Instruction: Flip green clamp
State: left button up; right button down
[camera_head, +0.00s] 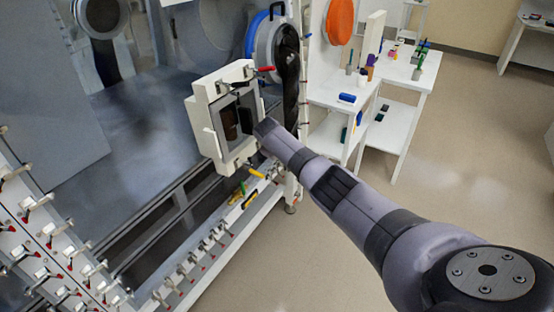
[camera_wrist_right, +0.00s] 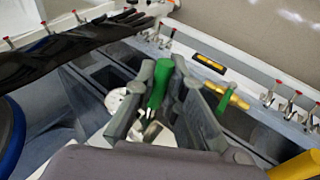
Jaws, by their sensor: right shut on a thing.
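A green clamp handle (camera_wrist_right: 160,84) stands between the fingers of my right gripper (camera_wrist_right: 163,66) in the right wrist view. The gripper is shut on it, with a metal clamp part below. A second green piece (camera_wrist_right: 224,102) lies to the right, outside the fingers, beside a brass-coloured bar. In the head view, my right arm reaches in from the right and ends at a pale square frame (camera_head: 204,125); its fingers cannot be made out there. A small green piece (camera_head: 243,187) shows below the frame. My left gripper is in neither view.
A yellow handle (camera_head: 256,172) is below the frame and a red one (camera_head: 267,69) above it. Red-tipped clamps (camera_head: 44,232) line the glovebox edges. A blue ring (camera_head: 258,30) is behind the frame. White tables (camera_head: 332,95) stand at the back; the floor at right is clear.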

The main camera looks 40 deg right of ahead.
jog(key=shift+r+g, duration=0.1)
jog(key=shift+g, duration=0.2)
dwell(0.4)
jog(key=c, duration=1.6)
grip_release()
jog(key=shift+c, duration=0.2)
jog(key=v, duration=1.2)
jog(key=shift+a, duration=0.15)
